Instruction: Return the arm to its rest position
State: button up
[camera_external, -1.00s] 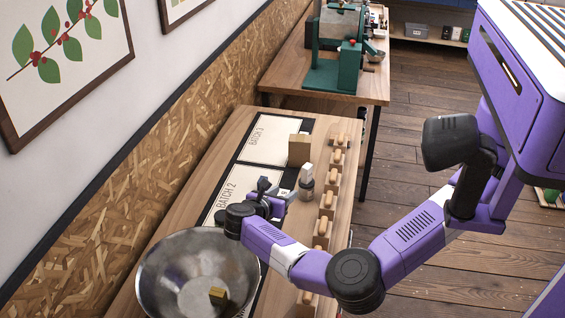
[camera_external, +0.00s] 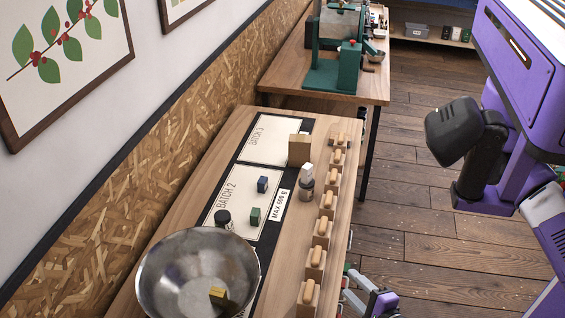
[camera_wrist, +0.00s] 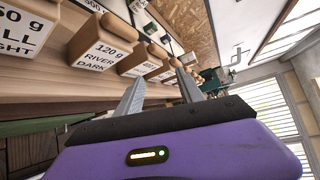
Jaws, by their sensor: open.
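My gripper (camera_external: 353,285) is off the right side of the workbench (camera_external: 282,268), beside its front edge, low in the external view. In the wrist view my gripper (camera_wrist: 160,82) has its two grey fingers spread apart with nothing between them. In the wrist view, labelled wooden blocks with handles (camera_wrist: 98,45) are ahead and to the left of the fingers.
A green machine (camera_external: 335,70) stands behind. Floor at right is clear.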

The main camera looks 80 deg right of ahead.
jog(key=s+d+f+n+t+y+b, duration=0.1)
jog(key=s+d+n+y, duration=0.4)
jog(key=n, duration=1)
jog(key=s+d+f+n+t+y+b, duration=0.2)
jog(key=s+d+n+t+y+b, duration=0.2)
jog(key=n, duration=1.2)
jog(key=d+y, duration=0.2)
jog(key=d, duration=0.2)
jog(key=shift+s+d+f, duration=0.2)
jog(key=shift+s, duration=0.2)
